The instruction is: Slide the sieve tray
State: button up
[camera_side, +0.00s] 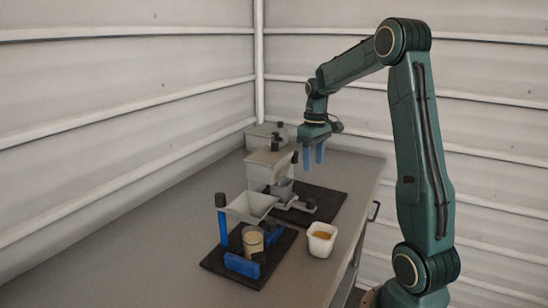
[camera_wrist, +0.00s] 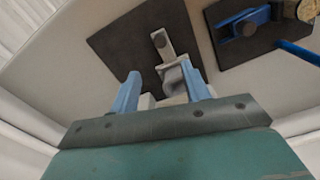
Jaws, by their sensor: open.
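In the side view, a grey slanted tray (camera_side: 250,207), which may be the sieve tray, sits on a blue post above a glass jar (camera_side: 253,243) with pale contents. Behind it stands a grey hopper unit (camera_side: 268,163) with a small grey cup and a flat arm with a dark knob (camera_side: 308,202) low at its front. My gripper (camera_side: 313,158) is open and empty, above and right of the hopper unit, pointing down. In the wrist view, the grey arm with its knob (camera_wrist: 159,40) shows beyond and between my open fingers (camera_wrist: 160,72), apart from them.
A white tub (camera_side: 321,240) with orange contents stands right of the blue stand. The stand's dark base (camera_side: 214,263) and the hopper's dark mat (camera_side: 328,200) lie on the grey table (camera_side: 110,262). The table's left part is clear. Corrugated walls close the back.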

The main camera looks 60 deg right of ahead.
aim_at(311, 200)
jog(key=shift+r, duration=0.55)
jog(key=s+a+f+t+h, duration=0.1)
jog(key=s+t, duration=0.3)
jog(key=s, duration=0.1)
jog(key=shift+s+a+f, duration=0.2)
jog(key=shift+s+a, duration=0.1)
jog(key=shift+s, duration=0.05)
jog(key=shift+f, duration=0.1)
jog(key=shift+w+x, duration=0.15)
jog(key=shift+x, duration=3.25)
jog(key=shift+w+x, duration=0.15)
jog(key=shift+x, duration=3.25)
jog(key=shift+d, duration=0.1)
